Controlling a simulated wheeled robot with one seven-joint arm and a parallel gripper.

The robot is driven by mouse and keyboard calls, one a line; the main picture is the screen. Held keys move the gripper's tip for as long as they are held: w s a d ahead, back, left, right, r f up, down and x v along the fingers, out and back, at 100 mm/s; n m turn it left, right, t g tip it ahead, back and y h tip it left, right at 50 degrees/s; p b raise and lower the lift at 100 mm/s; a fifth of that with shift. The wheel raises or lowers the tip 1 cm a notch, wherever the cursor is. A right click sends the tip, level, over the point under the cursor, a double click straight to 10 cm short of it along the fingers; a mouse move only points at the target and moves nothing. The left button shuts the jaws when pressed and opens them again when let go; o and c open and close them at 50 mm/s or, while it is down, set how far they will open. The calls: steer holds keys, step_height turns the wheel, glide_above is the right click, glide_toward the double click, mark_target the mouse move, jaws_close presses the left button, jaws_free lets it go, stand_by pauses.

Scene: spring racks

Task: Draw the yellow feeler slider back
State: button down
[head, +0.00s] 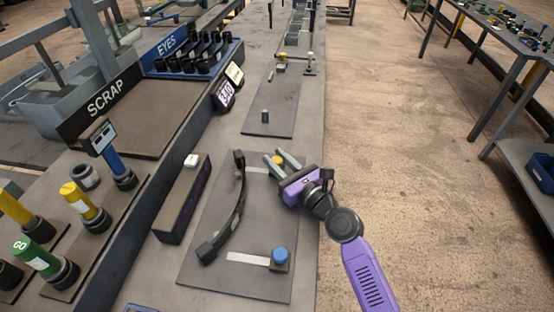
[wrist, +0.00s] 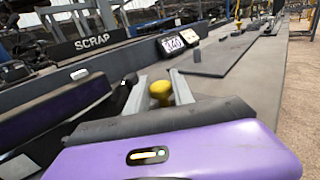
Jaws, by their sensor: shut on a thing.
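The yellow feeler slider (head: 278,160) is a small yellow knob at the far right of the dark fixture plate (head: 235,277). My purple gripper (head: 280,159) reaches it from the right, its two grey fingers on either side of the knob. In the wrist view the yellow knob (wrist: 160,92) sits between the fingers (wrist: 162,90), which are shut on it. The knob's base is partly hidden by the gripper. A black curved leaf spring (head: 238,208) lies on the plate left of the gripper. A blue knob (head: 280,255) stands at the near end beside a pale strip (head: 247,259).
A dark box with a white button (head: 182,200) stands left of the plate. A display reading 340 (head: 225,97) is behind it. Green and yellow gauges (head: 36,258) stand at the left. A second plate with a small post (head: 266,117) lies farther along the bench.

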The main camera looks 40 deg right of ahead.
stand_by(0.8)
steer(key=s+d, duration=0.3)
steer(key=shift+s+d+b, duration=0.25)
steer(key=shift+d+b, duration=0.1)
steer(key=shift+b, duration=0.05)
steer(key=c, duration=1.1)
jaws_free()
steer(key=shift+s, duration=0.1)
steer(key=shift+s, duration=0.3)
steer(key=s, duration=0.7)
steer(key=shift+s+b, duration=0.1)
steer(key=shift+b, duration=0.3)
